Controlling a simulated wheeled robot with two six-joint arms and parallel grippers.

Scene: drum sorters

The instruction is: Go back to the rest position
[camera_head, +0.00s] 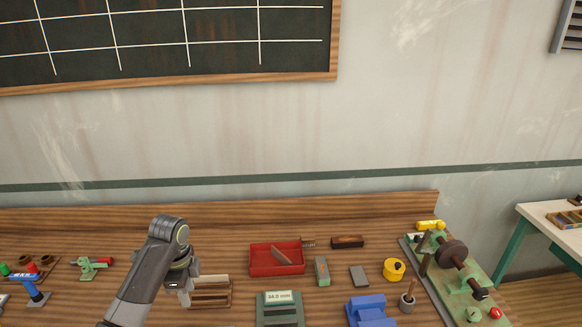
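My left arm comes up from the bottom edge in the head view and bends down at its wrist. My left gripper (184,295) points down at the left side of a small wooden rack (222,303) on the bench. A pale bar shows beside the gripper along the rack's top edge; I cannot tell whether the gripper touches it. The fingertips are small and partly hidden, so their opening is unclear. My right gripper is out of view.
The wooden bench (350,215) holds a red tray (259,266), a green gauge (279,310) reading 34.0 mm, blue blocks (368,312), a yellow pot (394,269) and a green machine (455,272). Small tools lie at far left. A blackboard (220,60) hangs above.

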